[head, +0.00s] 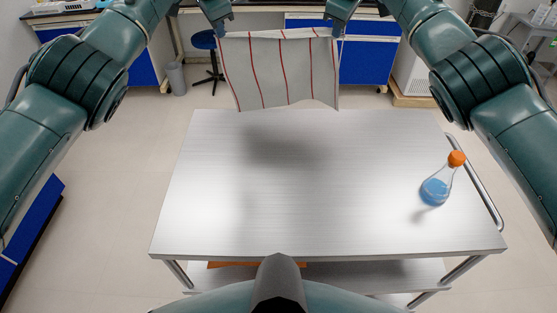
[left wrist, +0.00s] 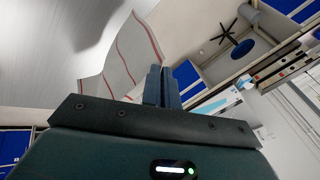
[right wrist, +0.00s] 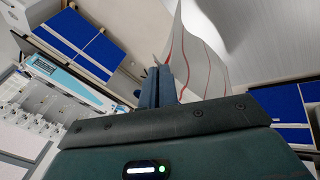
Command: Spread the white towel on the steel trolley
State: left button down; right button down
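The white towel (head: 280,72) with thin red stripes hangs spread between my two grippers, above the far edge of the steel trolley (head: 300,185). My left gripper (head: 221,32) is shut on its upper left corner and my right gripper (head: 338,33) on its upper right corner. The towel also shows beyond the closed fingers in the left wrist view (left wrist: 130,58) and in the right wrist view (right wrist: 190,58). Its lower edge hangs free, and a soft shadow lies on the trolley's top.
A conical flask (head: 437,187) with blue liquid and an orange cap stands at the trolley's right side, near the side handle (head: 477,185). The rest of the top is clear. A blue stool (head: 204,42) and blue cabinets (head: 370,55) stand behind.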

pick_arm(q)
jog(key=shift+w+a, duration=0.25)
jog(key=shift+w, duration=0.25)
pick_arm(e)
jog(key=shift+w+d, duration=0.25)
jog(key=shift+w, duration=0.25)
pick_arm(q)
jog(key=shift+f, duration=0.1)
pick_arm(e)
jog(key=shift+f, duration=0.1)
dwell(0.8)
pick_arm(q)
jog(key=shift+w+f+t, duration=0.15)
jog(key=shift+w+t, duration=0.05)
jog(key=shift+t, duration=0.1)
pick_arm(e)
jog(key=shift+w+f+t, duration=0.15)
jog(key=shift+w+t, duration=0.05)
jog(key=shift+t, duration=0.1)
